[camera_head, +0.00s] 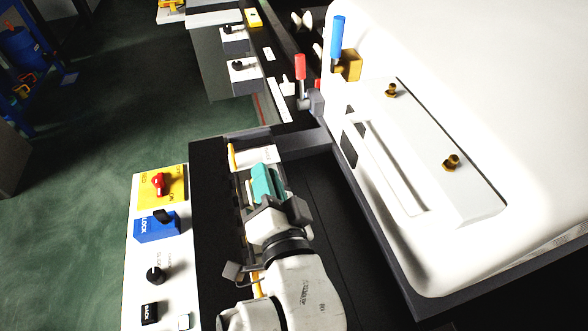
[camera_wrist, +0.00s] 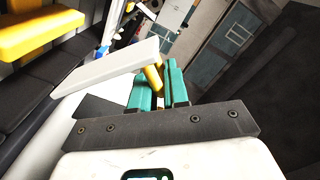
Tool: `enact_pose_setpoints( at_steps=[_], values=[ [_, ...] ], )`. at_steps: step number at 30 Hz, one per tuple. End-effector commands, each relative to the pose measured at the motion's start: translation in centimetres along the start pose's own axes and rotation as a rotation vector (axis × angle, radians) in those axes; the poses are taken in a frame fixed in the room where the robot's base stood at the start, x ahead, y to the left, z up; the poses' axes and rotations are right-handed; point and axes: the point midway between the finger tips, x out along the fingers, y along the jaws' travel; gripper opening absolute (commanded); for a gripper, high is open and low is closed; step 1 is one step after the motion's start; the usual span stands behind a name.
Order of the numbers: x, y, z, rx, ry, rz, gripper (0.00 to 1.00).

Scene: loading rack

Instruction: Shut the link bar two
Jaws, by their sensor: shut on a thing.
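My gripper (camera_head: 266,182) has teal fingers and is over the black rack beside the control panel. In the wrist view my gripper (camera_wrist: 163,86) is shut on a short yellow rod (camera_wrist: 152,77), which stands against a white flat bar (camera_wrist: 108,76). The white bar also shows just beyond the fingers in the head view (camera_head: 254,157). I see no label saying which link bar this is. The fingers partly hide the rod, and its lower end is out of sight.
A white panel with a red switch (camera_head: 158,184), a blue lock block (camera_head: 157,228) and a black knob (camera_head: 154,274) lies to the left. A large white housing (camera_head: 480,120) stands at right. Red (camera_head: 300,67) and blue (camera_head: 337,38) handles stand beyond. Green floor is open at far left.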

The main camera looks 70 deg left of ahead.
Motion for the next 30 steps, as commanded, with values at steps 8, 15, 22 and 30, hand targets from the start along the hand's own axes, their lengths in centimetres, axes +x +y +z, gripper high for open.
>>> enact_pose_setpoints(
  at_steps=[8, 15, 22, 30],
  values=[
    [0.1, -0.8, 2.3, -0.189, 0.001, -0.010, 0.00],
    [0.1, -0.8, 3.3, -0.183, 0.000, -0.010, 0.00],
    [0.1, -0.8, 3.7, -0.181, -0.004, -0.011, 0.00],
    [0.1, -0.8, 3.9, -0.180, -0.006, -0.011, 0.00]
  ],
)
